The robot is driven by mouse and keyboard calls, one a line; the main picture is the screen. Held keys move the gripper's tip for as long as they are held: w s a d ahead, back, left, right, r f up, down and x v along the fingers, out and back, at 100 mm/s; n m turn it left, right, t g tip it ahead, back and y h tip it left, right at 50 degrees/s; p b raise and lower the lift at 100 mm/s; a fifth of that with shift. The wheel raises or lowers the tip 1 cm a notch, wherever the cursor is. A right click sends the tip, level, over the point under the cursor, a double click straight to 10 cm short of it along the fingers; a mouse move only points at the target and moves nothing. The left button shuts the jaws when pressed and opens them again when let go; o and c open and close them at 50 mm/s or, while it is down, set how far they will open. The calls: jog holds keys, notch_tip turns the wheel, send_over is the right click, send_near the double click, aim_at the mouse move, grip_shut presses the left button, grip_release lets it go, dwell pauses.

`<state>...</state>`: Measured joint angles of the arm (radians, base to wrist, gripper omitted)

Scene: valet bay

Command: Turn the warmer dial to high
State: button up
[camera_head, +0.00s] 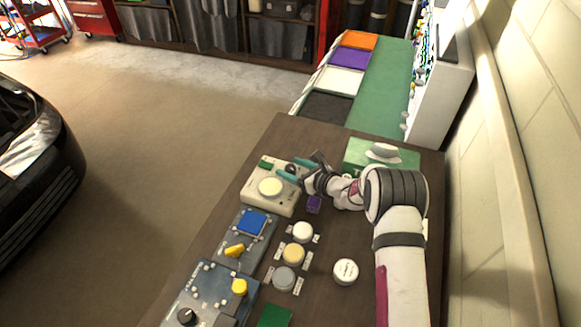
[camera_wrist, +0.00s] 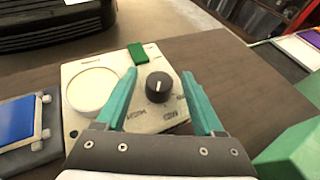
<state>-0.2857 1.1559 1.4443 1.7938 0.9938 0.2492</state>
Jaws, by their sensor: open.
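The warmer is a cream box (camera_head: 259,201) on the dark table, with a round pale plate (camera_head: 270,187) on top. It also shows in the wrist view (camera_wrist: 112,124), with a green block (camera_wrist: 137,53) at its far edge. Its black dial (camera_wrist: 158,87) has a white mark on top, pointing roughly away from me. Small labels sit around the dial; one seems to read MED, the others are unclear. My gripper (camera_wrist: 159,74) is open, its teal fingers on either side of the dial. Gaps show on both sides, so it is not clamped. In the head view the gripper (camera_head: 290,172) reaches the warmer from the right.
A blue-topped panel (camera_head: 250,224) with a yellow knob (camera_head: 235,250) lies nearer, beside several round pucks (camera_head: 293,254). A green box (camera_head: 357,155) stands right of the gripper. Bare table lies beyond the warmer.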

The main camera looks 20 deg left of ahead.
jog(key=shift+w+a+f, duration=0.15)
jog(key=shift+a+f, duration=0.05)
jog(key=shift+a, duration=0.15)
grip_shut()
jog(key=shift+a+m+t+h, duration=0.15)
jog(key=shift+m+t+h, duration=0.35)
jog(key=shift+m+t, duration=0.6)
jog(key=shift+m+t+h, duration=1.1)
jog(key=shift+m, duration=0.1)
grip_release()
jog(key=shift+d, duration=0.2)
